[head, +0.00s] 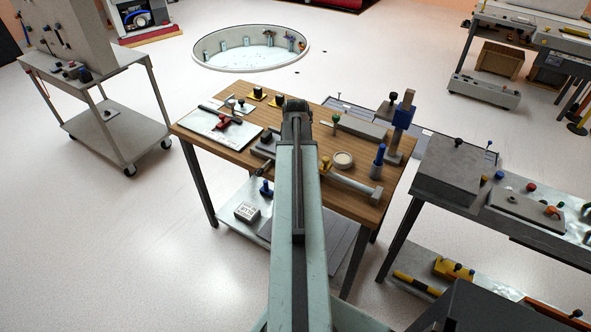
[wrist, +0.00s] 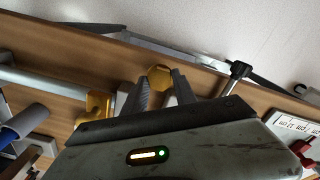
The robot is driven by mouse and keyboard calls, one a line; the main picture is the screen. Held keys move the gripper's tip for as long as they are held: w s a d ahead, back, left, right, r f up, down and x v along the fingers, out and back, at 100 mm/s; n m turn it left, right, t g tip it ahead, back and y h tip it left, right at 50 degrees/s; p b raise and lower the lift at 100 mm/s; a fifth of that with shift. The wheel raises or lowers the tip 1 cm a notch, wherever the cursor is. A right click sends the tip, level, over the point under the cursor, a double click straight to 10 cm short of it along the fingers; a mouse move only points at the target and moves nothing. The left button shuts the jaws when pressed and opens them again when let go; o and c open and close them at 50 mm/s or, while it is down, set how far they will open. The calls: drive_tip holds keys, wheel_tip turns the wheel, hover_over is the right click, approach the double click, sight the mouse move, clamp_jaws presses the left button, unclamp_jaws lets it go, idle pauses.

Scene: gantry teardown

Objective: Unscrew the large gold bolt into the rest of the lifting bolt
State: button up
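A gold hexagonal bolt head (wrist: 159,76) shows in the wrist view just beyond and between the fingertips of my gripper (wrist: 160,88). The two grey fingers stand apart, one on each side of the gold head. I cannot tell whether they touch it. In the head view my own arm covers the gripper and this bolt. A gold fitting (wrist: 97,108) sits at the end of a grey bar (wrist: 45,82) left of the fingers; it also shows in the head view (head: 325,165). I cannot make out which piece is the rest of the lifting bolt.
The wooden table (head: 310,200) holds a round pale dish (head: 343,159), a blue-handled tool (head: 379,159), a blue post (head: 403,112) and a white board (head: 219,127) with a red piece (head: 234,121). A black-knobbed rod (wrist: 236,76) stands right of my fingers.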

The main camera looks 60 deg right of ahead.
drive_tip(key=o, duration=0.3)
drive_tip(key=shift+o, duration=0.2)
drive_tip(key=shift+r, duration=0.1)
wheel_tip(320, 180, up, 12)
drive_tip(key=p, duration=1.2)
drive_tip(key=shift+f, duration=0.2)
